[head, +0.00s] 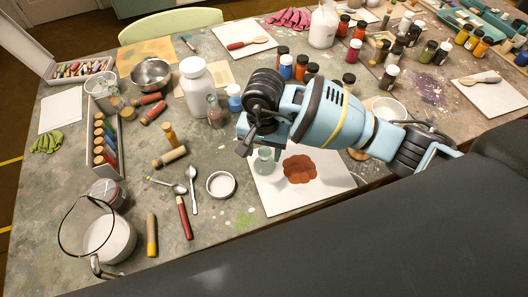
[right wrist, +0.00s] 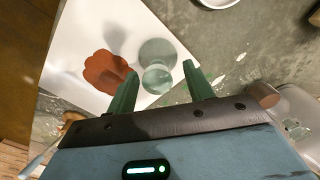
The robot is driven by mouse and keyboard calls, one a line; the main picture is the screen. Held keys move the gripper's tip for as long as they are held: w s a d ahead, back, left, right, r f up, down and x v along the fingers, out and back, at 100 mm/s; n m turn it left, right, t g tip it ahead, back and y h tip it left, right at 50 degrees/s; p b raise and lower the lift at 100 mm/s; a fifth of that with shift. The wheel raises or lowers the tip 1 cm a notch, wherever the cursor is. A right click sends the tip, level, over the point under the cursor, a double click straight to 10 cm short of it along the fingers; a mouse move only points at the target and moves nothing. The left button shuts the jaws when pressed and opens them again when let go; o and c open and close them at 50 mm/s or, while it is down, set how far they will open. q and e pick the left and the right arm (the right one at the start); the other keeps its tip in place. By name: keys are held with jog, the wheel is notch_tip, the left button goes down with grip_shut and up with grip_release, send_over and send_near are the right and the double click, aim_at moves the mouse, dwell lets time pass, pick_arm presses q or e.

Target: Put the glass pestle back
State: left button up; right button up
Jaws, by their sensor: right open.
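The glass pestle (head: 263,161) is a pale green, see-through piece on the white slab (head: 283,203), beside a patch of red-brown pigment (head: 299,169). In the right wrist view the glass pestle (right wrist: 157,77) shows as a round knob over a wider disc. My right gripper (right wrist: 160,82) is open, its two green fingers on either side of the pestle's knob in that picture. I cannot tell whether they touch it. In the head view my right gripper (head: 246,142) hangs over the slab's back left edge and partly hides the pestle. My left gripper is not in view.
A shallow white dish (head: 221,185) and two spoons lie further left. Several pigment jars stand behind the arm.

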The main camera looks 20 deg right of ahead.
notch_tip(320, 180, up, 9)
jog(key=shift+r, duration=0.2)
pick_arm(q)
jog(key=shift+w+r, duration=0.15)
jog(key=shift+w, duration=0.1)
pick_arm(e)
jog(key=shift+r, duration=0.65)
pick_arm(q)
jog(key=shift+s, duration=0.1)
pick_arm(e)
jog(key=shift+s, duration=0.1)
